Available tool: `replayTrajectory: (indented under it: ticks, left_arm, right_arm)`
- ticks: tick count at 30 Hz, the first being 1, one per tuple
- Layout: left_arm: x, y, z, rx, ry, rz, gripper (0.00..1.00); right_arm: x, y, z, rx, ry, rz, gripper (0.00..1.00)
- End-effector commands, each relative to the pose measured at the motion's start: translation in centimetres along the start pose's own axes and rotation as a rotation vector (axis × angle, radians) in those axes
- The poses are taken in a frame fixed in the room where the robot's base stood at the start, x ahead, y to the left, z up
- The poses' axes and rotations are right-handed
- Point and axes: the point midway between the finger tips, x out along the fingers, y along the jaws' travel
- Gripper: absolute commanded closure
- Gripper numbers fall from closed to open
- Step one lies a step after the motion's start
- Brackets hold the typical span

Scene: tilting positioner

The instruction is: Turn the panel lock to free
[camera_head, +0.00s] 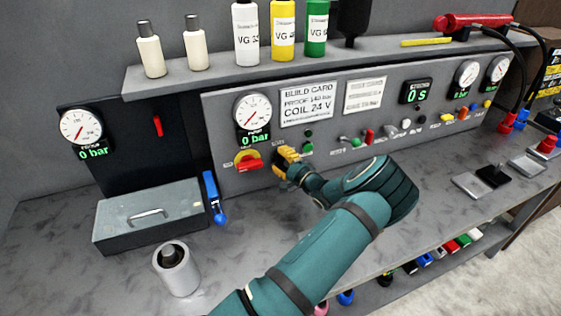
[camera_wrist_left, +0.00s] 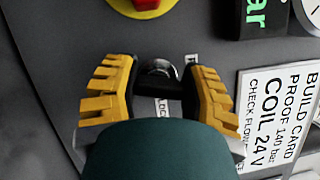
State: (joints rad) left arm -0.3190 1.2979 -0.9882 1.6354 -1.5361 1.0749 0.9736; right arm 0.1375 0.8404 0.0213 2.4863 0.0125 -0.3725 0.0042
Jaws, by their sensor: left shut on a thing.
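The panel lock (camera_wrist_left: 160,68) shows in the left wrist view as a round chrome barrel on the grey panel, with a dark piece in front of it. A partly covered white label sits beside it. My left gripper (camera_head: 285,160) has yellow ridged fingers and is at the panel, right of the red-and-yellow switch. In the wrist view the left gripper's fingers (camera_wrist_left: 160,100) stand on both sides of the lock, shut on it. In the head view the gripper hides the lock. Which way the lock is turned cannot be told. My right gripper is not in view.
The red-and-yellow switch (camera_head: 249,160) is close left of the gripper, below a gauge (camera_head: 252,110) reading 0 bar. Small toggles and buttons line the panel to the right. A grey case (camera_head: 150,212), a blue-handled tool (camera_head: 212,195) and a metal cylinder (camera_head: 176,268) stand on the bench.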

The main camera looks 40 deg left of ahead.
Motion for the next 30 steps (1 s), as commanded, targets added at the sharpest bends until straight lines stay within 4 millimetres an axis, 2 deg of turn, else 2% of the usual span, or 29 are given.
replayTrajectory:
  ticks: [13,30]
  left_arm:
    - [0.0,0.2,0.0,-0.235,0.0,0.097,0.9]
    - [0.0,0.1,0.0,-0.278,0.001,0.115,0.9]
  right_arm:
    - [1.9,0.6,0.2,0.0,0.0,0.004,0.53]
    - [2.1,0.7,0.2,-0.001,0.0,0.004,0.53]
